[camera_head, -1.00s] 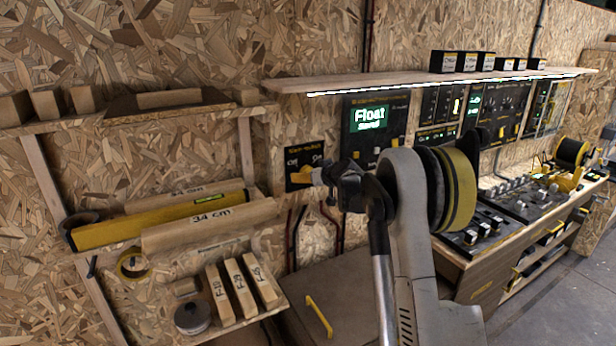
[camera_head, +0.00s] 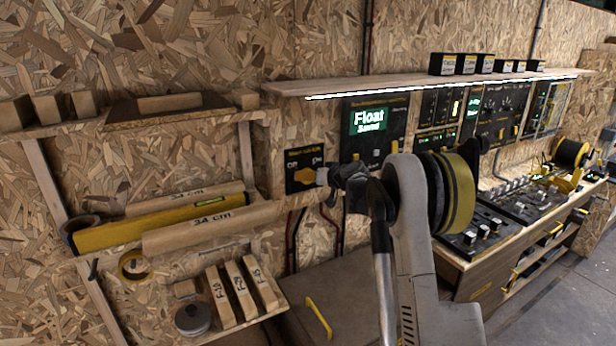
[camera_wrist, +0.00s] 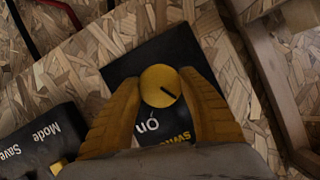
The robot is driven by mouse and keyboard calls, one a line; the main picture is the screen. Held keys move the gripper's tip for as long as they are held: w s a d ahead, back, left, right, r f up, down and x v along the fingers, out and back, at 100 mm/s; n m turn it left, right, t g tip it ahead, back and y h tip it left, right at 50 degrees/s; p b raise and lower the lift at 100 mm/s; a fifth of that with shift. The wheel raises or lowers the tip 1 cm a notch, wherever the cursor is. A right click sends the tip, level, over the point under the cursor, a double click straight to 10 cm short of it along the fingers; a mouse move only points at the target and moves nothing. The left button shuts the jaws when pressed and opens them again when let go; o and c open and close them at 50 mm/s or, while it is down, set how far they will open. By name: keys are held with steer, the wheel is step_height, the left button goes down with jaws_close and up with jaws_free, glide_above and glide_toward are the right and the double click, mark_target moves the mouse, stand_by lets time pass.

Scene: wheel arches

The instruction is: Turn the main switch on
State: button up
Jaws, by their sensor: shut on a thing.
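The main switch is a round yellow knob (camera_wrist: 160,86) on a black plate, seen in the wrist view. A dark line on the knob points to the lower right of that view. The word "On" shows just below the knob, toward the lower left. In the head view the switch plate (camera_head: 292,184) is on the chipboard wall, with "Off" and "On" printed near its top. My gripper (camera_head: 306,175) reaches the plate from the right. Its yellow fingers (camera_wrist: 162,100) are shut on the knob, one on each side, and hide part of the plate and lettering.
A control panel with a green "Float" screen (camera_head: 369,118) is right of the switch. A shelf (camera_head: 290,88) juts out above it. Cardboard tubes (camera_head: 200,229) lie on a rack at the left. A control desk (camera_head: 470,262) stands at the right.

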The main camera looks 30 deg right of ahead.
steer(key=m+y, duration=0.1)
steer(key=m, duration=0.1)
steer(key=shift+m+y, duration=0.3)
steer(key=shift+y, duration=0.1)
steer(key=m+y, duration=0.1)
steer(key=m, duration=0.1)
steer(key=shift+m+t, duration=0.3)
steer(key=shift+t, duration=0.1)
steer(key=m+t+y, duration=0.1)
steer(key=m+y, duration=0.1)
steer(key=m, duration=0.1)
steer(key=shift+b, duration=0.3)
steer(key=shift+m+t+y, duration=0.3)
steer(key=shift+m+t, duration=0.2)
steer(key=shift+m, duration=0.8)
steer(key=shift+b, duration=0.3)
steer(key=o, duration=1.2)
steer(key=shift+w, duration=0.1)
